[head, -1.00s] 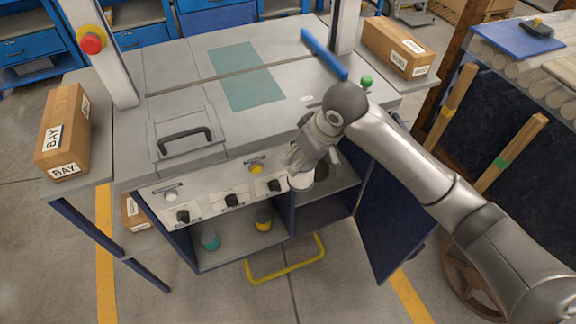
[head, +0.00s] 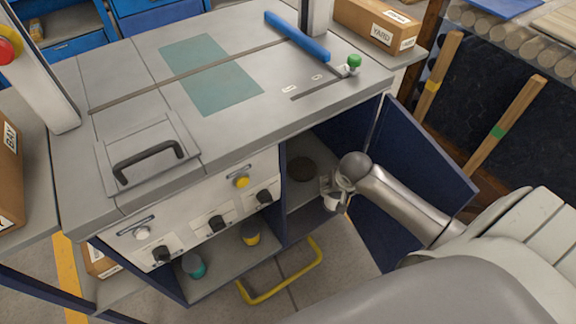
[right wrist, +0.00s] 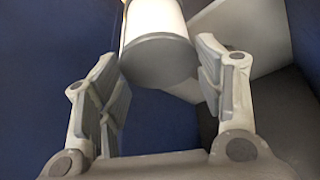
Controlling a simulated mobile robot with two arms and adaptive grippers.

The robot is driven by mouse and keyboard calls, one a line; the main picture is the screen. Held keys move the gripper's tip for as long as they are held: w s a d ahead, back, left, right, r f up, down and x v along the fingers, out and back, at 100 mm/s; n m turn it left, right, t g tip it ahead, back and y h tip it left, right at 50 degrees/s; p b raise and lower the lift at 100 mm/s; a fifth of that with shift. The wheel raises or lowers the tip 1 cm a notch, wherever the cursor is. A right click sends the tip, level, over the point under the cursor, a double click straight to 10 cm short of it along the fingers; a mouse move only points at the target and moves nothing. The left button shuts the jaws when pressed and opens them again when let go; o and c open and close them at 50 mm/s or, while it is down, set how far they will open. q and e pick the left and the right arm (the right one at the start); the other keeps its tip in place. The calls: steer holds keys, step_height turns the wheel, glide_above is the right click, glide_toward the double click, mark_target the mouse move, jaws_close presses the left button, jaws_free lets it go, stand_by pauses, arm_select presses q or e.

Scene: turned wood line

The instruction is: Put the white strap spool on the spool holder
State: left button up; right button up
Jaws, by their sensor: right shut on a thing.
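My right gripper (head: 336,184) is shut on the white strap spool (head: 331,203), at the opening of the cabinet's right compartment. In the right wrist view the spool (right wrist: 155,25) is a white cylinder with a grey end face, between the fingers of the gripper (right wrist: 162,85). A dark round disc (head: 302,169) lies on the floor of the right compartment and looks like the spool holder. The spool is apart from it, to its right and nearer the front in the head view. My left gripper is not in view.
The dark blue door (head: 425,155) stands open to the right of my gripper. A divider separates the left compartment, which holds a teal spool (head: 194,266) and a yellow-and-dark spool (head: 250,233). A yellow floor bar (head: 285,278) lies in front. The control panel (head: 200,205) is above.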

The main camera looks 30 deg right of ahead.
steer(key=shift+w+d+f, duration=0.1)
steer(key=shift+w+d, duration=0.05)
steer(key=shift+w, duration=0.2)
arm_select(q)
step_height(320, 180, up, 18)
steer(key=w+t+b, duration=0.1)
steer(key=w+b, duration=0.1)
steer(key=b, duration=0.3)
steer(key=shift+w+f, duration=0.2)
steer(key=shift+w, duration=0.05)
arm_select(e)
steer(key=w+a, duration=0.1)
steer(key=w, duration=1.6)
steer(key=shift+a+f, duration=0.2)
steer(key=shift+a, duration=0.05)
steer(key=shift+f, duration=0.1)
steer(key=o, duration=1.2)
steer(key=shift+f, duration=0.1)
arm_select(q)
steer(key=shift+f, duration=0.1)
